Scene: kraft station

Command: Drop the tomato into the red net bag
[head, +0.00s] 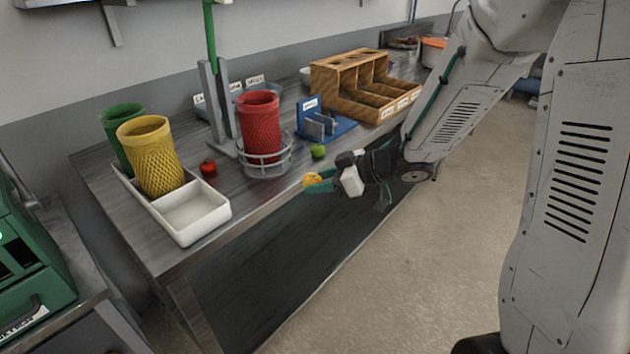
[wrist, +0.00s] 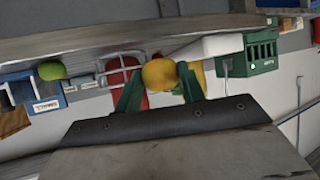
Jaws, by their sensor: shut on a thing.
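The red tomato (head: 208,167) lies on the table between the white tray and the red net bag. The red net bag (head: 259,118) stands upright in a wire ring holder (head: 264,168), and its inside is hidden. My gripper (head: 316,182) is off the table's front edge, right of the red bag. It is shut on a round yellow-orange fruit (head: 312,180), not on the red tomato. In the wrist view the yellow-orange fruit (wrist: 160,74) sits between the green fingertips, with part of the red net bag (wrist: 118,78) behind it.
A yellow net bag (head: 151,157) and a green net bag (head: 121,120) stand at the white tray (head: 215,222). A green fruit (head: 318,151) lies before a blue stand (head: 338,128). A wooden compartment rack (head: 345,75) stands further right. A metal post (head: 218,105) rises behind the red bag.

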